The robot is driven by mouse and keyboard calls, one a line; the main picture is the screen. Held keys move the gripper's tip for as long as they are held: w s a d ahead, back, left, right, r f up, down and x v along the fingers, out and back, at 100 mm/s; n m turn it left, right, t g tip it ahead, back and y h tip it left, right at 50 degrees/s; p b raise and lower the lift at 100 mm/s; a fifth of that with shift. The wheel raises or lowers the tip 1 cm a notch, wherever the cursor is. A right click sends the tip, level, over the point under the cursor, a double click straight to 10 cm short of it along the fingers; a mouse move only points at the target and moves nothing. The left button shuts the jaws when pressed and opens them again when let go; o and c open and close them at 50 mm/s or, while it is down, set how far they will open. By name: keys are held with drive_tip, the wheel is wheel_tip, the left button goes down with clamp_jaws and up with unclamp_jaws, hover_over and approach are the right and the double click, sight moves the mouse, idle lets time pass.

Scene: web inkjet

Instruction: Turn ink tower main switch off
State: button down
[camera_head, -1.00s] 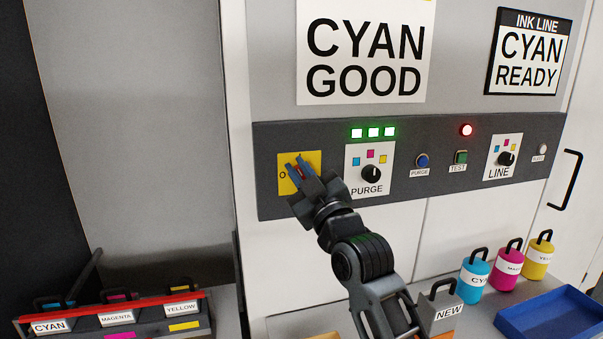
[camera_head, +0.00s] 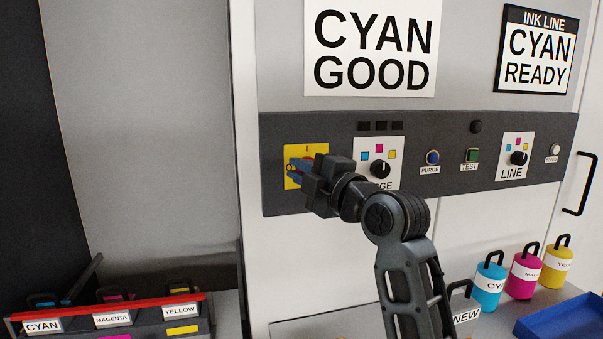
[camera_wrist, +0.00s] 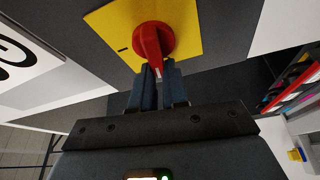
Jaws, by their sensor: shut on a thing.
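The ink tower main switch is a red rotary knob (camera_wrist: 150,42) on a yellow plate (camera_head: 310,149), at the left end of the dark control panel. In the wrist view its handle points down toward my fingers, with the plate's bar mark to the left. In the head view the "I" mark is at the plate's top. My gripper (camera_head: 297,170) reaches in from the right and covers much of the knob. In the wrist view my gripper (camera_wrist: 158,85) is shut on the handle's end, one finger each side.
The panel (camera_head: 440,150) also carries a PURGE knob (camera_head: 380,169), buttons, a LINE knob (camera_head: 519,158) and unlit lamps (camera_head: 380,126). Below stand a cartridge rack (camera_head: 110,310), ink bottles (camera_head: 489,285) and a blue tray (camera_head: 560,318).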

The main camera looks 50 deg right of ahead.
drive_tip(key=shift+s+d+f+n+g, duration=0.1)
drive_tip(key=shift+d+f+n+g, duration=0.35)
drive_tip(key=shift+n, duration=0.45)
drive_tip(key=c, duration=1.1)
unclamp_jaws()
drive_tip(key=shift+d+r, duration=0.1)
drive_tip(key=shift+c, duration=0.2)
drive_tip(key=v, duration=0.7)
drive_tip(key=shift+s, duration=0.4)
drive_tip(key=shift+r, duration=0.1)
